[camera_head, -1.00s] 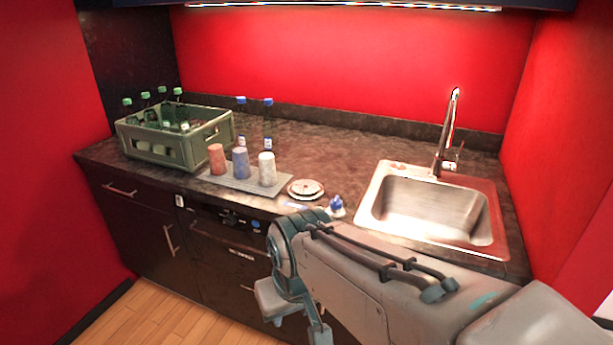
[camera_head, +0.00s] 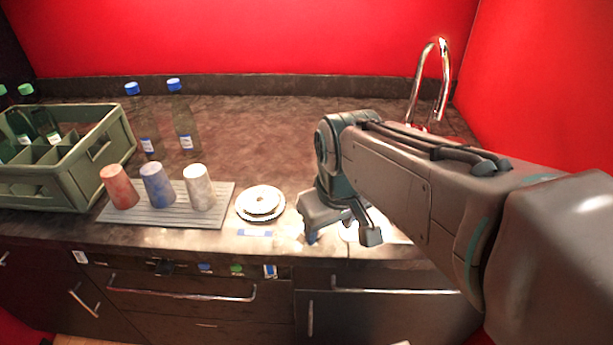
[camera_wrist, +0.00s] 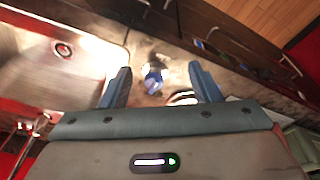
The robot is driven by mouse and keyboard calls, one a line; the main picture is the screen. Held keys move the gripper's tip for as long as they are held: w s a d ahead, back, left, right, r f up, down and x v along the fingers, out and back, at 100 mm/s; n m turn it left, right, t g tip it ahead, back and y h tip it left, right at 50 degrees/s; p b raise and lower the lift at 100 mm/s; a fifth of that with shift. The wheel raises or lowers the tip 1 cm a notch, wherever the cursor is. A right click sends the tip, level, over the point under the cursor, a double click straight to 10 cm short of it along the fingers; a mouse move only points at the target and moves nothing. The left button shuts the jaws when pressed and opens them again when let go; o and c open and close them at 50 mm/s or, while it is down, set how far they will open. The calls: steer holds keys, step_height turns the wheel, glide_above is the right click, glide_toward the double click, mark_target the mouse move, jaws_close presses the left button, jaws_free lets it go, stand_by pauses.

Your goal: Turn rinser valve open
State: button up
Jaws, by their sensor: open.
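The rinser (camera_head: 262,201) is a round pale disc set on the counter near its front edge, right of the cups. A small blue-and-white knob-like part (camera_wrist: 153,74), which may be the valve, shows in the wrist view between my open fingers and beyond them. In the head view my gripper mostly hides that part. My gripper (camera_head: 341,232) is open and empty, pointing down over the counter's front edge, right of the rinser. In the wrist view my gripper (camera_wrist: 160,69) has its fingers wide apart. A pale disc edge shows near the right finger, partly hidden.
A sink (camera_wrist: 75,25) with a chrome tap (camera_head: 445,75) is on the right, largely behind my arm in the head view. A grey mat (camera_head: 220,205) bears red, blue and white cups. Two blue-capped bottles and a green bottle crate (camera_head: 75,165) stand left. The counter behind is clear.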

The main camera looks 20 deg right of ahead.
steer(key=w+r+n+g+b, duration=0.2)
steer(key=w+r+n+b, duration=0.3)
steer(key=w+n, duration=0.7)
steer(key=f, duration=0.4)
steer(key=f+b, duration=0.1)
steer(key=f, duration=0.4)
steer(key=f+b, duration=0.1)
steer(key=f, duration=0.4)
steer(key=shift+s+d, duration=0.1)
steer(key=shift+s, duration=0.15)
steer(key=c, duration=1)
